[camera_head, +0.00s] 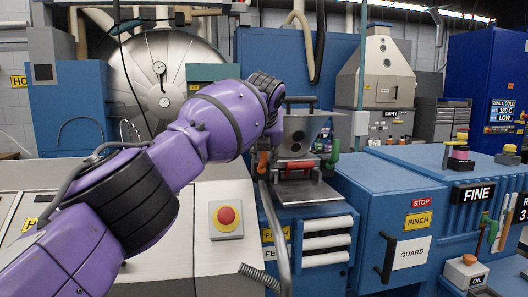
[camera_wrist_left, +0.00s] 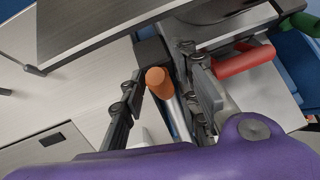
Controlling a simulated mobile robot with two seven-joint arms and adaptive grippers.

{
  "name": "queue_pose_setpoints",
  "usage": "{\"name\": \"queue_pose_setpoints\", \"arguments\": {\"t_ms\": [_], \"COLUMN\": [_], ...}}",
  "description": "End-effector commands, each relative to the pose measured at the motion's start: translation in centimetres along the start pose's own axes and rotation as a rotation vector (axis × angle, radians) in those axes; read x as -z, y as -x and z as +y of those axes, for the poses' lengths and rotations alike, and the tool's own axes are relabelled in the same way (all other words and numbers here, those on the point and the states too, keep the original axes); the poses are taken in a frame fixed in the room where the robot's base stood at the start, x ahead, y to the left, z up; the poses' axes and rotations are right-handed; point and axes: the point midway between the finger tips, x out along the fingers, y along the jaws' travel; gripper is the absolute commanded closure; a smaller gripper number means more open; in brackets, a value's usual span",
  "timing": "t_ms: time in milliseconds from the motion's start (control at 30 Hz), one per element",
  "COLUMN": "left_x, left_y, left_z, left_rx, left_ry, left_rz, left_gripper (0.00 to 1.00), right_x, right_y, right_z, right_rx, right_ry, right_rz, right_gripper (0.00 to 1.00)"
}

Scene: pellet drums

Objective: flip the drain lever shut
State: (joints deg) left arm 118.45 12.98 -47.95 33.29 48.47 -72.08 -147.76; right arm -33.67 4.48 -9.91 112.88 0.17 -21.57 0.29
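An orange-tipped lever (camera_head: 262,164) with a silver rod stands at the left front of the small machine with the metal tray. No label on it is readable, so I cannot tell for certain that it is the drain lever. My left gripper (camera_head: 265,143) points down at its orange tip, and its fingers are partly hidden in the head view. Contact cannot be told. My right gripper is not in view.
A red bar handle (camera_wrist_left: 243,60) and a green handle (camera_head: 333,158) are close by on the right. A metal tray (camera_head: 302,191) juts out below. A red stop button (camera_head: 227,216) is on the pale cabinet at left. A blue guard box (camera_head: 400,215) stands right.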

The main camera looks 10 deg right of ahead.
Motion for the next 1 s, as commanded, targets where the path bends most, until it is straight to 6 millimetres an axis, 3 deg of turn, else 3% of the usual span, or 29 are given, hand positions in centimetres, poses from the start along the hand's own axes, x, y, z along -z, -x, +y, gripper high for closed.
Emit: {"name": "queue_pose_setpoints", "arguments": {"t_ms": [467,667,1000], "left_x": [-0.3,-0.3,-0.2], "left_y": [0.9,3.8,10.5], "left_z": [-0.2,-0.1,-0.1], "left_rx": [0.007,0.006,0.004], "left_ry": [0.002,0.0,0.001], "left_rz": [-0.007,-0.009,-0.007], "left_gripper": [0.63,0.63,0.63], "right_x": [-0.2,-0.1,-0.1], "right_y": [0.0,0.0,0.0], "right_z": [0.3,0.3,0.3], "right_rx": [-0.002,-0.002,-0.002], "right_ry": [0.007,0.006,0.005], "right_rz": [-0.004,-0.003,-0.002], "right_gripper": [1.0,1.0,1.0]}}
